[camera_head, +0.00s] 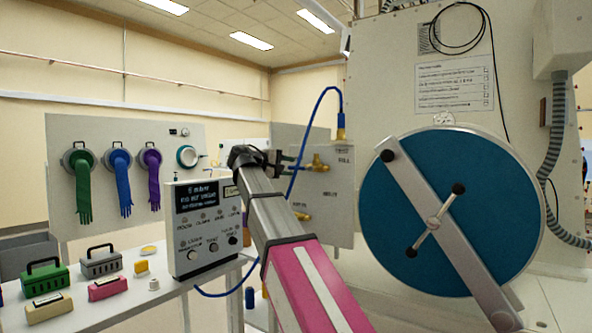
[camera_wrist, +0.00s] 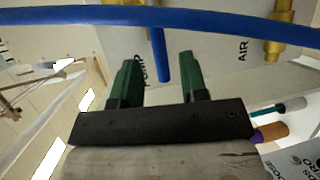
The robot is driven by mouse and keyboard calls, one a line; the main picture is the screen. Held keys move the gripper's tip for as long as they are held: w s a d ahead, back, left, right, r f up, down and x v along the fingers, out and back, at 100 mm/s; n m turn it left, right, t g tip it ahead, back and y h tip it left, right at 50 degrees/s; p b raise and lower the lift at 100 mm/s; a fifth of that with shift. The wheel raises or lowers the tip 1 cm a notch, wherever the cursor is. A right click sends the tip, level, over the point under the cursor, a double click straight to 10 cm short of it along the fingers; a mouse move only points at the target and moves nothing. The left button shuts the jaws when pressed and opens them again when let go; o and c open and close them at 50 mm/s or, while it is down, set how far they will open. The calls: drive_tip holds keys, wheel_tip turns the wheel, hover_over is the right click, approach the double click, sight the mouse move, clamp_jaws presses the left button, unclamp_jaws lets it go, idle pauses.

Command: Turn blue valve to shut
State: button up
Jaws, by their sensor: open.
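In the wrist view a blue lever (camera_wrist: 162,62), which looks like the blue valve's handle, runs down from behind the blue hose (camera_wrist: 90,17), beside the word PUMP. My gripper (camera_wrist: 158,66) is open, with one dark green finger on each side of the lever; I cannot tell whether either touches it. In the head view my gripper (camera_head: 292,164) is at the left part of the grey valve panel (camera_head: 335,215). The blue lever is not clear there, and the valve body is hidden.
A brass fitting (camera_wrist: 280,35) is near the AIR label. The blue hose arches close to my gripper in the head view (camera_head: 312,125). A control box (camera_head: 207,228) stands left of my arm, and a large blue round door (camera_head: 485,205) is to the right.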

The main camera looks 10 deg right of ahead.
sight(294, 168)
drive_tip(key=shift+x, duration=1.9)
clamp_jaws()
drive_tip(key=shift+f, duration=0.15)
drive_tip(key=shift+s+d+f+n+t+h, duration=0.7)
drive_tip(key=shift+f+n+t, duration=0.3)
drive_tip(key=shift+n, duration=2.15)
drive_tip(key=shift+s+d+f+n+t+h, duration=0.7)
drive_tip(key=shift+f+n+t, duration=0.3)
drive_tip(key=shift+n, duration=2.2)
drive_tip(key=shift+s+d+f+n+t+h, duration=0.65)
drive_tip(key=shift+f+n+t, duration=0.35)
drive_tip(key=shift+n, duration=2.15)
drive_tip(key=shift+r+t, duration=0.1)
drive_tip(key=shift+t, duration=0.2)
